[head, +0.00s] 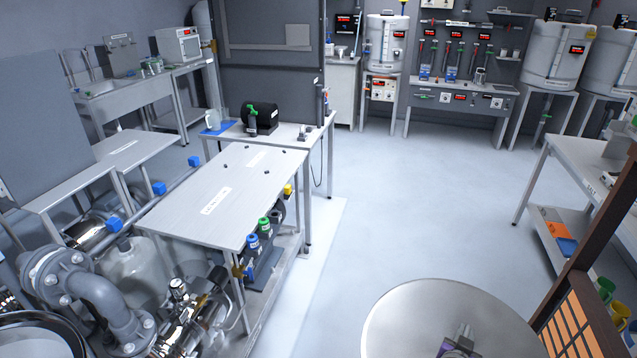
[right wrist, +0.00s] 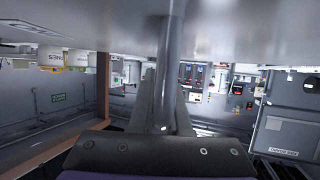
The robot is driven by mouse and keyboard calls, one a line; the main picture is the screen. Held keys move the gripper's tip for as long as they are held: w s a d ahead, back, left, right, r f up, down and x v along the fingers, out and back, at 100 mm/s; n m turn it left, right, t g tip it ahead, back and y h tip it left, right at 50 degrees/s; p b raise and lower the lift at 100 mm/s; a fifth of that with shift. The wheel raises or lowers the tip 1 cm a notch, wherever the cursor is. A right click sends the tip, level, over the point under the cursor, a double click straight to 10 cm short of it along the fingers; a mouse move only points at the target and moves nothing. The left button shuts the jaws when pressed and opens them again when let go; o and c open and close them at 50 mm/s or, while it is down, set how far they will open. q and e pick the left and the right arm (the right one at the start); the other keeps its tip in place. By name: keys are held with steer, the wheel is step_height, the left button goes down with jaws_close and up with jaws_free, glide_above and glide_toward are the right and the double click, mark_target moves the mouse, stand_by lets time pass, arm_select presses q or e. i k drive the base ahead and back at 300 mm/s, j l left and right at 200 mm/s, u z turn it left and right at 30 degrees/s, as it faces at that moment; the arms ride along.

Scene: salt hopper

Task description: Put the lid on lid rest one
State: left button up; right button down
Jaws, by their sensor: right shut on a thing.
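The lid (head: 420,310) is a large round, flat metal disc at the bottom of the head view. My right gripper (head: 457,345) shows over the lid near the bottom edge. In the right wrist view its fingers (right wrist: 164,105) are shut around a grey post, the lid's handle, and the lid's broad grey surface (right wrist: 245,25) fills the top. Lid rest one is not certain: a grey table (head: 160,215) at centre left has small dark studs and labels too small to read surely. My left gripper is not in view.
Pipes and a flanged elbow (head: 75,285) crowd the lower left, beside the grey table. A brown post (head: 600,210) and orange panel (head: 570,335) stand at the right. A workbench (head: 575,160) stands behind them. The pale floor (head: 410,205) in the middle is clear.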

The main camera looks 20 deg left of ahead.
mark_target(217, 200)
steer(key=i+l+u, duration=0.1)
steer(key=i+u, duration=0.15)
steer(key=i, duration=0.95)
steer(key=i+u, duration=0.35)
steer(key=i, duration=0.15)
steer(key=i+l+u, duration=0.15)
steer(key=i+u, duration=0.2)
steer(key=i, duration=0.15)
steer(key=i+j+u, duration=0.1)
steer(key=i+u, duration=0.4)
steer(key=u, duration=0.25)
steer(key=i+u, duration=0.35)
steer(key=u, duration=2)
